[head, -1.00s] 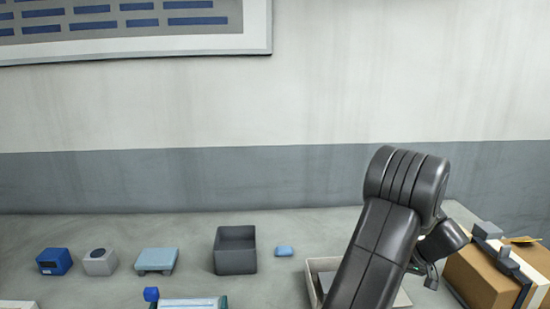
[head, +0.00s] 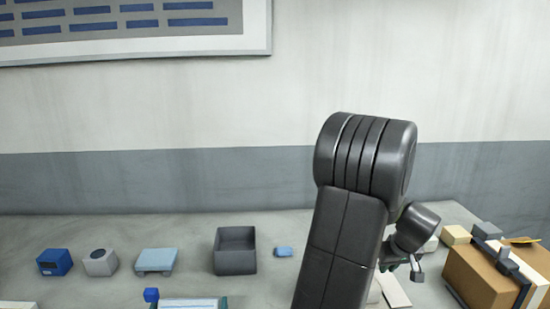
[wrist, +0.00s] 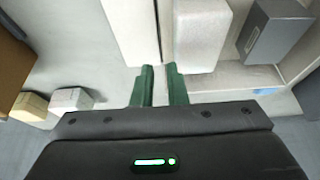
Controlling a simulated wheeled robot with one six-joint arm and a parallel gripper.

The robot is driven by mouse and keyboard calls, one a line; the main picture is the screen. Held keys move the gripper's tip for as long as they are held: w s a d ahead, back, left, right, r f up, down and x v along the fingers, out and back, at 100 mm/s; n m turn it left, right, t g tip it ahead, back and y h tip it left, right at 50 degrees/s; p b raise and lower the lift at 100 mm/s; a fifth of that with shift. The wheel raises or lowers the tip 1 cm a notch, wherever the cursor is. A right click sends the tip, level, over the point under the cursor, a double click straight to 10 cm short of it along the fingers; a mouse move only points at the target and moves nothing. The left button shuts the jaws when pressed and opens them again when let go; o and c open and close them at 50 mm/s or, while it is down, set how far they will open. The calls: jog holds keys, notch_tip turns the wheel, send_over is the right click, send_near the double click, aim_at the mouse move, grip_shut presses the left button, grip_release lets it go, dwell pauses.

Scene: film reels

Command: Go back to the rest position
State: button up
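My gripper (wrist: 159,70) shows in the wrist view with two green fingers a small gap apart and nothing between them. Its fingertips are near a pale tray (wrist: 235,83) that holds a white block (wrist: 200,35) and a grey block (wrist: 272,32). In the head view my raised arm fills the right of centre, and my gripper (head: 416,274) is small beside it, left of the cardboard box (head: 483,278). My arm hides most of the tray there.
On the table stand a blue box (head: 54,262), a grey device (head: 100,262), a light-blue scale (head: 156,261), an open dark bin (head: 235,252) and a small blue block (head: 284,251). Beige (head: 455,235) and grey (head: 487,231) blocks sit behind the cardboard box. Table behind the bin is clear.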

jog(key=v, duration=0.8)
jog(key=shift+a, duration=0.1)
